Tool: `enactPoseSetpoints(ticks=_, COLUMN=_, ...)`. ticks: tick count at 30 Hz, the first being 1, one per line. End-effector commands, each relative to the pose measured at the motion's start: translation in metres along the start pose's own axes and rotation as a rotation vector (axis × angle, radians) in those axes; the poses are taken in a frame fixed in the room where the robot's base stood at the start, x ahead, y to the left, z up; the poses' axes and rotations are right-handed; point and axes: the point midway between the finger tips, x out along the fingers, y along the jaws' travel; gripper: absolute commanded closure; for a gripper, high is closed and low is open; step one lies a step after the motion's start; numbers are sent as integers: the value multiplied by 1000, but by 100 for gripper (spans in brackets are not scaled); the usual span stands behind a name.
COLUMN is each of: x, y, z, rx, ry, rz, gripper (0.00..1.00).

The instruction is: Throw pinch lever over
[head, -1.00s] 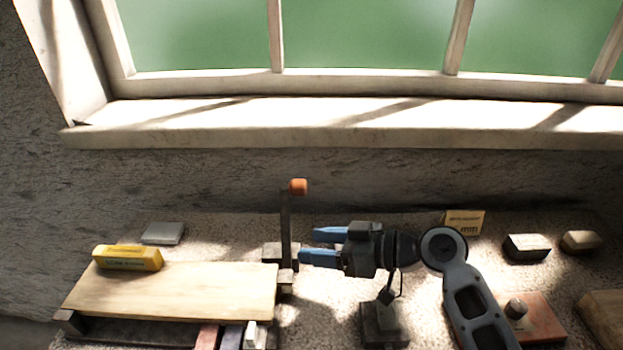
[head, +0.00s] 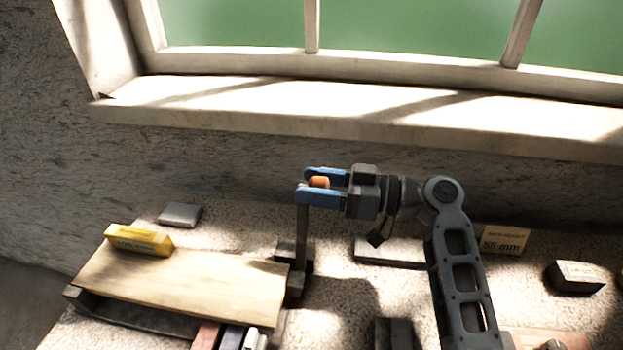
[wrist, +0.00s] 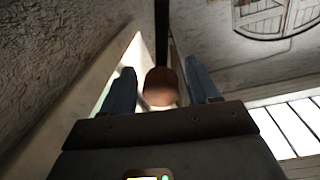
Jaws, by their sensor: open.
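The pinch lever is a dark upright bar (head: 302,235) with an orange knob (head: 319,182) at its top, standing at the right end of a wooden board. My gripper (head: 312,184) is level with the knob, its blue fingers open on either side of it. In the wrist view the knob (wrist: 160,87) sits between the two fingers (wrist: 163,92), with a gap visible on each side. The dark bar also shows in the wrist view (wrist: 162,35), running up from the knob. The lever's foot is partly in shadow.
The pale wooden board (head: 190,285) lies left of the lever with a yellow block (head: 139,240) on it. A grey block (head: 180,215) lies behind. A card marked 55 mm (head: 503,240) and a dark block (head: 575,278) are at right. The window sill (head: 300,112) runs behind.

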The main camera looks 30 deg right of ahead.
Motion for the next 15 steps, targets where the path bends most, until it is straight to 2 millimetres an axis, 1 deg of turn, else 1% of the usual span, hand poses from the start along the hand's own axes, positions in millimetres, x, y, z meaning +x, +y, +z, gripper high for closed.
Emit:
enactPoseSetpoints(ticks=1, x=5, y=0, z=-1, rx=0, ry=0, rz=-1, gripper=40)
enactPoseSetpoints(ticks=4, x=10, y=0, z=0, rx=-1, ry=-1, rz=1, gripper=40)
enactPoseSetpoints(ticks=12, x=11, y=0, z=0, rx=-1, ry=-1, rz=1, gripper=40)
enactPoseSetpoints(ticks=15, x=11, y=0, z=0, rx=-1, ry=-1, rz=1, gripper=48)
